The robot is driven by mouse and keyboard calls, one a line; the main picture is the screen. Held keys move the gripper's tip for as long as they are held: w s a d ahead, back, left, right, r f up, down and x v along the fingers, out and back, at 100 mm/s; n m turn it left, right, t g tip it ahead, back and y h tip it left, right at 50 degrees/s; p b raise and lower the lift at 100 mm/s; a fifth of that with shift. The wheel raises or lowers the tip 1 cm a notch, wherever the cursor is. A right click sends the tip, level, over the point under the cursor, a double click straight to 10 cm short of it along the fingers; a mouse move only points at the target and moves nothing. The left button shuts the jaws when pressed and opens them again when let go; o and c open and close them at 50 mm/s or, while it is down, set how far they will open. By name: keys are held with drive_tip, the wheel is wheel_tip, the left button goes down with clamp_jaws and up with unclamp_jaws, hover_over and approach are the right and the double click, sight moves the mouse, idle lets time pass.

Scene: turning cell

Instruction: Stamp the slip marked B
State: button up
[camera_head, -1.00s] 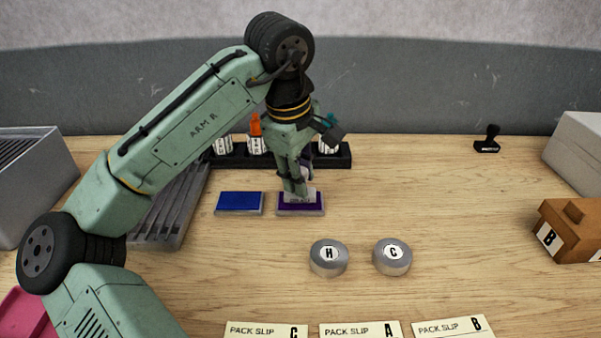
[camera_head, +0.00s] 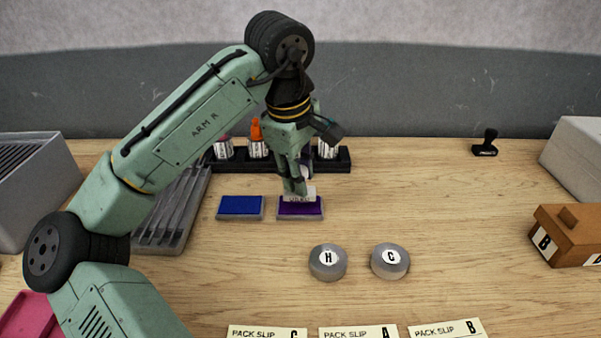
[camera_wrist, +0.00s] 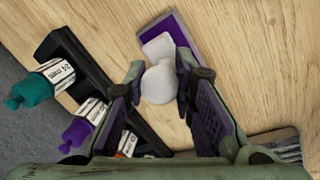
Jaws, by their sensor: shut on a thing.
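The slip marked B (camera_head: 445,331) lies at the front edge of the head view, right of the slips marked A (camera_head: 357,333) and C (camera_head: 266,333); all are partly cut off. My gripper (camera_head: 297,187) is shut on a white stamp (camera_head: 301,194) with a rounded handle. The stamp is at the purple ink pad (camera_head: 300,211), seemingly on it, though I cannot tell whether it touches. In the wrist view, the white stamp (camera_wrist: 158,84) sits between my fingers, with the purple pad (camera_wrist: 187,36) beyond it.
A blue ink pad (camera_head: 240,206) lies left of the purple one. A rack (camera_head: 240,163) of bottles stands behind my gripper. A black stamp (camera_head: 485,144) and a brown block (camera_head: 570,235) are right.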

drive_tip(key=shift+w+d+p+v, duration=0.1)
drive_tip(key=shift+w+p+v, duration=0.05)
drive_tip(key=shift+p+v, duration=0.7)
drive_tip(key=shift+w+d+p+v, duration=0.1)
drive_tip(key=shift+w+p+v, duration=0.05)
drive_tip(key=shift+p+v, duration=0.65)
drive_tip(key=shift+w+d+p+v, duration=0.15)
drive_tip(key=shift+p+v, duration=0.45)
drive_tip(key=shift+v, duration=0.45)
drive_tip(key=shift+r, duration=0.1)
